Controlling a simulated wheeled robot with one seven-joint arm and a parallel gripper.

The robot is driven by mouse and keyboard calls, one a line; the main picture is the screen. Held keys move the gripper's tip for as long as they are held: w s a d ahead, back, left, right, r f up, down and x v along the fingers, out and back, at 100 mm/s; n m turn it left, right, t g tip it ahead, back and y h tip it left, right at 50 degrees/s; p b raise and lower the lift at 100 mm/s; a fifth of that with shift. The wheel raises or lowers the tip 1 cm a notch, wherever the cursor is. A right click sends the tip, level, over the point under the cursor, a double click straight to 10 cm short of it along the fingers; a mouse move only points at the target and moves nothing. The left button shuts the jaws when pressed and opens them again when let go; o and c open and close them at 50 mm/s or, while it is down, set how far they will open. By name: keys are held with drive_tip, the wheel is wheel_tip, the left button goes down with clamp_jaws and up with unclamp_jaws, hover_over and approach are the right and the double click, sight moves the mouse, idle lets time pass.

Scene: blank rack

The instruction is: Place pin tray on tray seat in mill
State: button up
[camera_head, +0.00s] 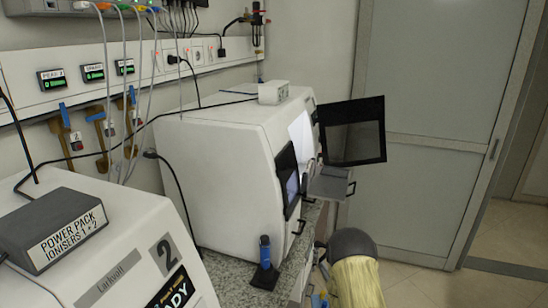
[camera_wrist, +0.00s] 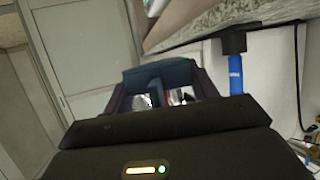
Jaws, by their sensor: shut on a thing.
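The mill appears to be the white box-shaped machine (camera_head: 215,150) on the counter in the head view, with its black-framed door (camera_head: 355,130) swung open on the right. A grey flap or shelf (camera_head: 328,183) juts from its front; I cannot make out a tray seat inside. My gripper (camera_wrist: 162,88) is shut on a dark blue-teal piece (camera_wrist: 160,72), probably the pin tray, seen in the wrist view. Its pins are not clear. In the head view my arm is low at the right of the counter, and the gripper is mostly hidden at the bottom edge.
A blue cylinder on a black base (camera_head: 265,252) stands on the speckled counter edge; it also shows in the wrist view (camera_wrist: 236,75). A second white machine marked 2 (camera_head: 110,260) fills the near left. Cables hang along the wall. Floor at right is clear.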

drive_tip(key=s+f, duration=0.1)
drive_tip(key=f, duration=0.1)
drive_tip(key=s+f, duration=0.2)
drive_tip(key=shift+s+f, duration=0.15)
drive_tip(key=shift+s, duration=0.1)
drive_tip(key=f, duration=0.2)
drive_tip(key=s+f, duration=0.1)
drive_tip(key=f, duration=0.2)
drive_tip(key=shift+s+f, duration=0.25)
drive_tip(key=shift+f, duration=0.1)
drive_tip(key=shift+s, duration=0.1)
